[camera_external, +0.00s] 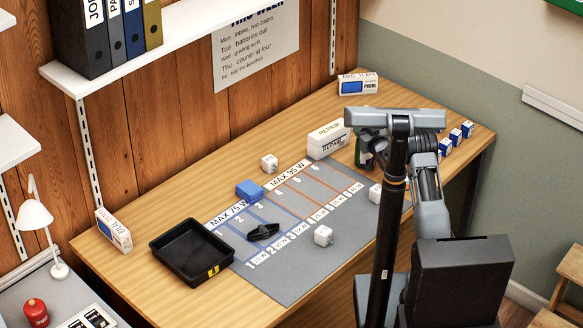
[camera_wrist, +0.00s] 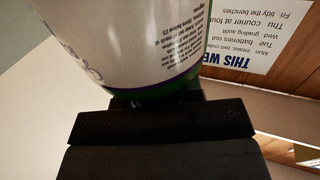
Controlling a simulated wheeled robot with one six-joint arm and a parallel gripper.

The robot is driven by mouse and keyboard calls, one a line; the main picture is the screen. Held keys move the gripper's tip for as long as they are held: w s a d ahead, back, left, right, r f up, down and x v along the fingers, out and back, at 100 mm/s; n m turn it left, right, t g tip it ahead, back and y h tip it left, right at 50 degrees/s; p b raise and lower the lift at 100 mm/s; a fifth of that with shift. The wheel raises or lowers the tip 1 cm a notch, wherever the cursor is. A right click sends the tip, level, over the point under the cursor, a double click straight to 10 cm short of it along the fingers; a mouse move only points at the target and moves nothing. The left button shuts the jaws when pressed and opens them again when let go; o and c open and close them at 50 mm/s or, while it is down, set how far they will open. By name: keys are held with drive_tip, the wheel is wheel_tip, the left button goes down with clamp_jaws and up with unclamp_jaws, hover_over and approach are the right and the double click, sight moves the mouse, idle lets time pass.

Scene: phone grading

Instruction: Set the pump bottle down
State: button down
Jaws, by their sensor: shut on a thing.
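The pump bottle (camera_wrist: 130,45), white with printed text and a green and purple band, fills the upper part of the wrist view. My gripper (camera_wrist: 155,103) is shut on it there. Its pump head is out of that picture. In the external view my gripper (camera_external: 368,142) is above the right part of the table (camera_external: 225,145), and my arm hides most of it. A small green and white patch beside it may be the bottle; I cannot tell whether its base touches the table.
A black tray (camera_external: 193,253) lies at left. A REPAIR box (camera_external: 328,140) and PRIME box (camera_external: 358,84) stand near my gripper; small blue-white boxes (camera_external: 456,137) are at right.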

drive_tip(key=shift+f, duration=0.15)
drive_tip(key=c, duration=0.7)
unclamp_jaws()
drive_tip(key=shift+s+f, duration=0.1)
drive_tip(key=shift+s, duration=0.05)
